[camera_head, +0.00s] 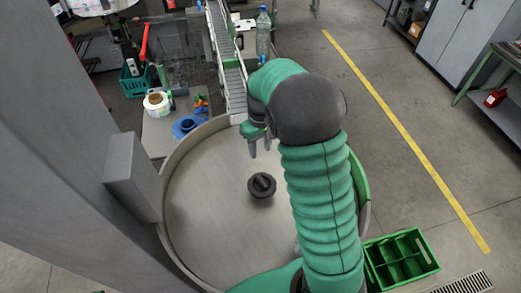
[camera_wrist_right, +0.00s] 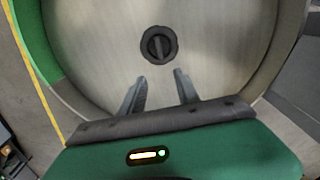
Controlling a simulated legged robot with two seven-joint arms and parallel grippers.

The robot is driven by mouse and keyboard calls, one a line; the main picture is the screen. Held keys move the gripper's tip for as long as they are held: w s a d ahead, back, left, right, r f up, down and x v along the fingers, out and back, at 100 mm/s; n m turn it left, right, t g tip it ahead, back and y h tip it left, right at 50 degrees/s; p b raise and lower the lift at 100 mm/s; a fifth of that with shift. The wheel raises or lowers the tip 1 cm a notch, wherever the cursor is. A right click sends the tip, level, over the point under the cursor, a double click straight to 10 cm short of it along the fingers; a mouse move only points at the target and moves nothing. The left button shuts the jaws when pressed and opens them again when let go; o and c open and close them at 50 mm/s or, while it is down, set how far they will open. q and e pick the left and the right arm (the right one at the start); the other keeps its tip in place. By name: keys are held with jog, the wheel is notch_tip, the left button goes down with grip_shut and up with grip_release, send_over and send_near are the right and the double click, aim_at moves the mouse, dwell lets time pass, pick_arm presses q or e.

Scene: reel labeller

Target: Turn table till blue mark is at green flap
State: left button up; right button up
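The round turntable (camera_head: 215,225) has a pale grey top inside a raised rim, with a black knob (camera_head: 262,186) at its middle. The knob also shows in the wrist view (camera_wrist_right: 159,45), its grip bar nearly upright in the picture. The green flap (camera_head: 359,185) is at the right rim, partly behind my right arm; it shows at the left in the wrist view (camera_wrist_right: 33,45). I cannot make out a blue mark; my arm hides part of the table. My right gripper (camera_head: 260,148) is open and empty above the table, apart from the knob (camera_wrist_right: 160,90). My left gripper is not in view.
A side table with a white roll (camera_head: 156,103) and a blue object (camera_head: 186,125) stands at the upper left. A conveyor (camera_head: 228,65) meets the back rim, near a bottle (camera_head: 263,35). A green crate (camera_head: 402,258) is at the lower right.

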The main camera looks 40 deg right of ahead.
pick_arm(q)
jog(key=shift+d, duration=0.3)
pick_arm(e)
jog(key=r, duration=0.4)
jog(key=shift+s+d, duration=0.1)
jog(key=shift+d, duration=0.25)
pick_arm(q)
jog(key=shift+a, duration=0.15)
pick_arm(e)
jog(key=shift+a, duration=0.2)
pick_arm(q)
jog(key=shift+f, duration=0.1)
pick_arm(e)
jog(key=shift+r, duration=0.15)
